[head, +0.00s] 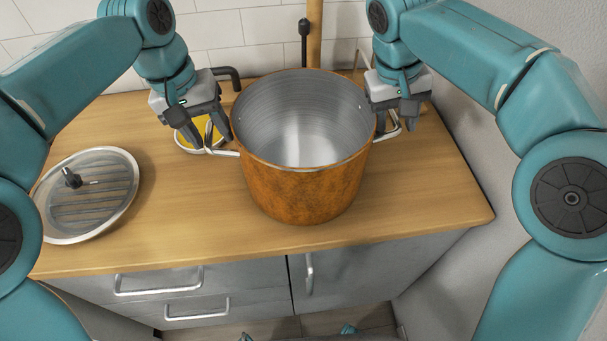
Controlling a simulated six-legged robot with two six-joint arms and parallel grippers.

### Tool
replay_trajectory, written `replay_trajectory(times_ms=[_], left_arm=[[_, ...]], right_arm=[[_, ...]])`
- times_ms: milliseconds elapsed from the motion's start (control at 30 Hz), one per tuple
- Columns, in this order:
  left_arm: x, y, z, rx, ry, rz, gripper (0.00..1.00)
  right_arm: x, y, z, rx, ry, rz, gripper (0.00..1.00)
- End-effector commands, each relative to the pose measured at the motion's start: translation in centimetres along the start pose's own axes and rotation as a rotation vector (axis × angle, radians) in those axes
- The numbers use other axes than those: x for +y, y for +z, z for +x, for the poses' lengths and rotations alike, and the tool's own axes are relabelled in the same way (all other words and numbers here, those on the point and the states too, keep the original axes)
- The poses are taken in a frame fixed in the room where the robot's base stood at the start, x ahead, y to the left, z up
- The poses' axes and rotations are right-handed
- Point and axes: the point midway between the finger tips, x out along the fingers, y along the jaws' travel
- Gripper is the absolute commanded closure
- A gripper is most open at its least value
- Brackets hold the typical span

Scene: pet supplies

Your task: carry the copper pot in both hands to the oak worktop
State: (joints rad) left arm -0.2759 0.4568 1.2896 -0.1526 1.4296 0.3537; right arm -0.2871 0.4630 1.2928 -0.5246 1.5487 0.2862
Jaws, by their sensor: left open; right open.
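The copper pot (303,192) stands upright and open on a wooden worktop (420,200); its inside is grey metal and looks empty. It has a metal loop handle on each side, the left handle (222,152) and the right handle (391,131). My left gripper (205,138) is open at the left handle, with its fingers pointing down. My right gripper (396,122) is open at the right handle, its fingers also pointing down. The fingers partly hide both handles, and I cannot tell whether they touch them.
A yellow thing (195,131) sits behind my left gripper. Grey drawers (200,290) with bar handles are below. A tiled wall stands behind, a grey wall at right.

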Motion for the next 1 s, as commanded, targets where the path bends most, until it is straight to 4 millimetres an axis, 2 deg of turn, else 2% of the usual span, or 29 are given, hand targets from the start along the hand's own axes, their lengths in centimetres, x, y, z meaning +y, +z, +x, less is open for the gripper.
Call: replay_trajectory(times_ms=[167, 300, 500, 833, 1000], left_arm=[[0.1, -0.1, -2.6, 0.006, 0.002, 0.001, 0.51], [0.1, -0.1, -6.0, 0.007, 0.002, 0.002, 0.51], [0.1, 0.0, -9.7, 0.005, 0.002, 0.0, 0.51], [0.1, 0.1, -11.8, 0.002, 0.0, 0.001, 0.51], [0.1, 0.1, -11.9, 0.002, 0.0, 0.001, 0.51]], right_arm=[[0.0, 0.0, 0.0, 0.0, 0.0, 0.0, 0.51], [0.0, 0.0, 0.0, 0.0, 0.0, 0.0, 0.51], [0.0, 0.0, 0.0, 0.0, 0.0, 0.0, 0.51], [0.0, 0.0, -0.1, 0.001, 0.0, 0.0, 0.51], [-0.1, -0.1, -2.2, 0.004, -0.001, 0.0, 0.51]])
